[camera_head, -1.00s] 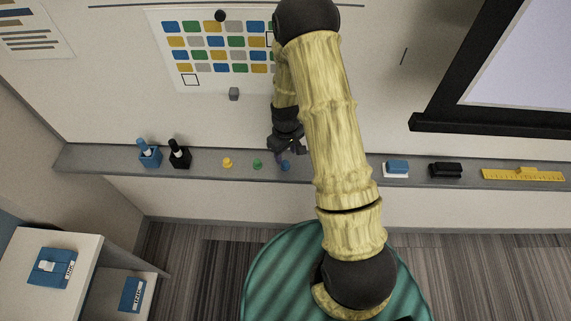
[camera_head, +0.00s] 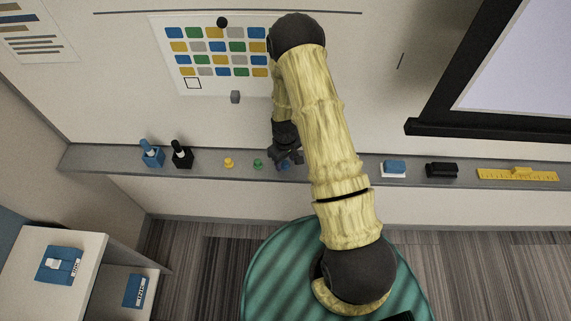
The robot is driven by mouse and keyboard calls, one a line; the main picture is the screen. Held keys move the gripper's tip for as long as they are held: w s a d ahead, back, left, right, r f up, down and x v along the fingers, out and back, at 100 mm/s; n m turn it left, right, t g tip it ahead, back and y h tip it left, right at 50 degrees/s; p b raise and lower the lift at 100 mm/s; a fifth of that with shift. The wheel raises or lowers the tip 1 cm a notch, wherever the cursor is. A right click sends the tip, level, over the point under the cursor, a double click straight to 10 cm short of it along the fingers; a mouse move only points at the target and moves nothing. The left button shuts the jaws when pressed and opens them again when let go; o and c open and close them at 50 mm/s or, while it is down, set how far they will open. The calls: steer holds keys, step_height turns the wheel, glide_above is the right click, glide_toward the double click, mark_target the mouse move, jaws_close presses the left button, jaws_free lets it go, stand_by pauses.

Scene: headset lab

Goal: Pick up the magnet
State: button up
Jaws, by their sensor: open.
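Small pawn-shaped pieces that look like magnets stand in a row on the grey ledge: a yellow one (camera_head: 228,163), a green one (camera_head: 257,164) and a blue one (camera_head: 284,167).
The grey ledge (camera_head: 340,172) also holds a blue bottle (camera_head: 152,154) and a black bottle (camera_head: 181,154) at left. A blue eraser (camera_head: 394,167), a black eraser (camera_head: 441,170) and a yellow ruler (camera_head: 517,175) lie at right. A black-framed screen (camera_head: 450,128) juts out upper right.

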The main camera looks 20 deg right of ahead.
mark_target(285, 163)
jaws_close()
steer(key=shift+s+r+b, duration=0.1)
steer(key=shift+b, duration=0.3)
steer(key=shift+s+a+r+b, duration=0.1)
steer(key=shift+r+b, duration=0.05)
steer(key=shift+b, duration=0.25)
step_height(285, 163, up, 6)
steer(key=shift+r+b, duration=0.15)
steer(key=shift+b, duration=1.1)
steer(key=s+a+b, duration=0.3)
steer(key=s+b, duration=0.6)
steer(key=b, duration=0.1)
steer(key=s+a+b, duration=0.3)
steer(key=s+b, duration=0.6)
steer(key=b, duration=0.1)
steer(key=shift+s, duration=0.35)
steer(key=shift+r, duration=0.1)
